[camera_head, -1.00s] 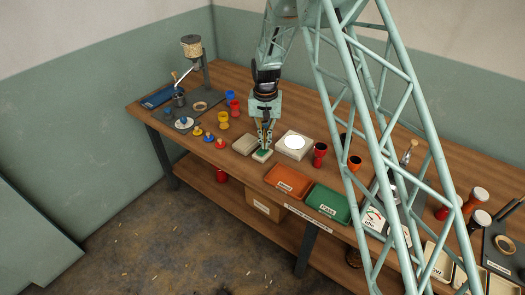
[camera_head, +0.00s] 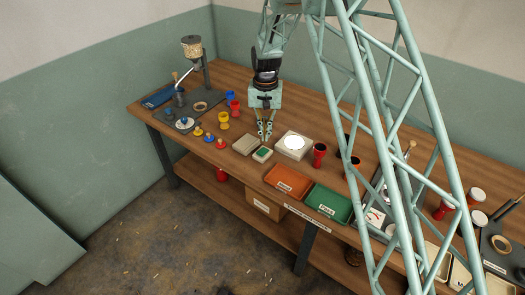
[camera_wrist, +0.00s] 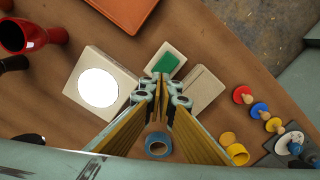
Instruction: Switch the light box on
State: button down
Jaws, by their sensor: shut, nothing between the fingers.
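The light box (camera_head: 281,147) is a low cream box with a bright white round disc on top. It also shows in the wrist view (camera_wrist: 76,82), left of my fingers. The disc looks evenly white and glowing. Just left of it in the head view is a small cream block with a green square pad (camera_head: 263,153), which also shows in the wrist view (camera_wrist: 166,63). My gripper (camera_head: 265,138) is shut and empty, above and slightly behind the green pad, apart from it. Its fingertips (camera_wrist: 160,82) overlap the pad's near edge in the wrist view.
A plain beige block (camera_head: 245,144) stands left of the pad. Red goblets (camera_head: 320,155) stand right of the light box. An orange tray (camera_head: 288,181) and a green tray (camera_head: 328,203) lie at the front edge. Small coloured pieces (camera_head: 209,137) are at left.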

jog(key=shift+r, duration=0.5)
dwell(0.3)
jog(key=s+d+r+t+b, duration=0.1)
jog(key=s+d+r, duration=0.5)
jog(key=r, duration=0.5)
jog(key=s+d+r, duration=0.4)
jog(key=s+r, duration=0.4)
jog(key=r, duration=0.2)
jog(key=s+d+r+t+b, duration=0.1)
jog(key=s+d+r, duration=0.45)
jog(key=r, duration=0.55)
jog(key=s+d+r+t+b, duration=0.1)
jog(key=s+d+r, duration=0.25)
jog(key=s, duration=0.65)
jog(key=s+d+r, duration=0.2)
jog(key=s+r, duration=0.2)
jog(key=s, duration=0.6)
jog(key=s+d+f+t+b, duration=0.1)
jog(key=s+d+f, duration=0.1)
jog(key=s, duration=1.5)
jog(key=shift+s+d+f+n, duration=0.15)
jog(key=shift+s+d+n, duration=0.2)
jog(key=shift+d, duration=0.3)
jog(key=c, duration=3.4)
grip_release()
